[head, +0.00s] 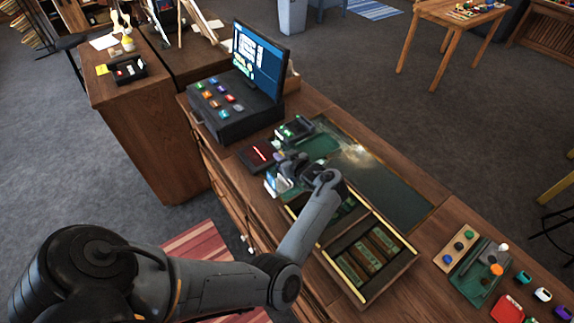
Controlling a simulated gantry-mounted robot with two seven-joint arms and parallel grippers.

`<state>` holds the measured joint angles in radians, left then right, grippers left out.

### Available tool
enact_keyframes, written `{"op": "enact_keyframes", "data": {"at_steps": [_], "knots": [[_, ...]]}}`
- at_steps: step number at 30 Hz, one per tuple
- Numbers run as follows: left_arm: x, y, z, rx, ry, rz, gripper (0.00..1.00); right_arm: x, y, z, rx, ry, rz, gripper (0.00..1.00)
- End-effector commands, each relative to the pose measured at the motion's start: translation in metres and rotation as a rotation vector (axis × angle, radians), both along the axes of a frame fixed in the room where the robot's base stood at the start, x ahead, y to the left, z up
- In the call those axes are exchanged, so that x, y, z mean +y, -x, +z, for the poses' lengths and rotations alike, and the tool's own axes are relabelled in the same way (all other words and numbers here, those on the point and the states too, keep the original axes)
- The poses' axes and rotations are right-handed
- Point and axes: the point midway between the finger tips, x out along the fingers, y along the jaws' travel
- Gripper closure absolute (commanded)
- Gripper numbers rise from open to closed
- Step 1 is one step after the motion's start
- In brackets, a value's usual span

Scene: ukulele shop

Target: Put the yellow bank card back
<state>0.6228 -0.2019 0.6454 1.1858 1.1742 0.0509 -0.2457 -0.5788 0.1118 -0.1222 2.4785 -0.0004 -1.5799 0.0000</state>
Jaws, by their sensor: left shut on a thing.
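My left gripper (287,171) is over the counter, beside the black device with a red light (258,153). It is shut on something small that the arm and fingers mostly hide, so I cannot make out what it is. I cannot clearly pick out a yellow bank card. A small white and blue thing (271,183) shows just below the gripper; I cannot tell whether they touch. A dark terminal with a green screen (294,129) stands behind the gripper. My right gripper is not in view.
An open cash drawer (368,250) with banknotes is below my forearm. A till with coloured keys (222,107) and a monitor (259,62) stand behind. A glass panel (390,185) is set in the counter. Small coloured items (497,269) lie at lower right.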

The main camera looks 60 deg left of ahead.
Motion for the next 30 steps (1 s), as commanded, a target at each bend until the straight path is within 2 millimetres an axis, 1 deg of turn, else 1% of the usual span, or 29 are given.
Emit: {"op": "enact_keyframes", "data": {"at_steps": [1,8,11,15,18,30], "knots": [[0.002,-0.001,-0.005,-0.001,0.0,0.001,1.0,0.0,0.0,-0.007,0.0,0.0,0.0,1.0],[0.005,-0.001,-0.01,0.0,0.0,0.003,1.0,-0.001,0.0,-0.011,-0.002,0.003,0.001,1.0],[0.005,0.0,-0.019,0.001,0.0,0.005,1.0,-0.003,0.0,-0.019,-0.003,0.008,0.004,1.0],[0.007,0.002,-0.038,0.001,0.0,0.008,1.0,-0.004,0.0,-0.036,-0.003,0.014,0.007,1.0],[0.008,0.002,-0.046,0.001,0.0,0.009,1.0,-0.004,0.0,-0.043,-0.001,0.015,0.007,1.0],[0.008,0.003,-0.047,0.001,0.0,0.009,1.0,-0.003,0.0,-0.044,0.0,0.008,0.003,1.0]]}}
